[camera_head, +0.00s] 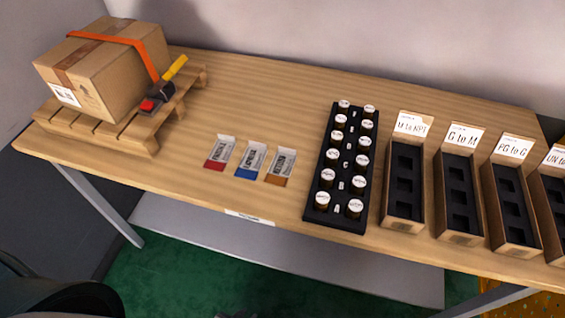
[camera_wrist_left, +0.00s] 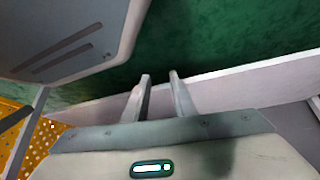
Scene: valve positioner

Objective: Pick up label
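Three small label cards lie side by side on the wooden table (camera_head: 270,85): a white-and-red one (camera_head: 219,153), a white-and-blue one (camera_head: 250,160) and a white-and-orange one (camera_head: 280,167). A white strip label (camera_head: 250,217) is on the table's front edge below them. Which one is the task's label I cannot tell. My left gripper (camera_wrist_left: 159,75) shows in the left wrist view, its two fingers apart with nothing between them. It is away from the cards, with green floor and a pale shelf beyond it. My right gripper is in neither view.
A black rack (camera_head: 311,215) holds several white-capped bottles right of the cards. Several open boxes with signs, such as the G to M box (camera_head: 460,190), stand further right. A strapped carton (camera_head: 100,75) sits on a small pallet (camera_head: 135,135) at left. Table around the cards is clear.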

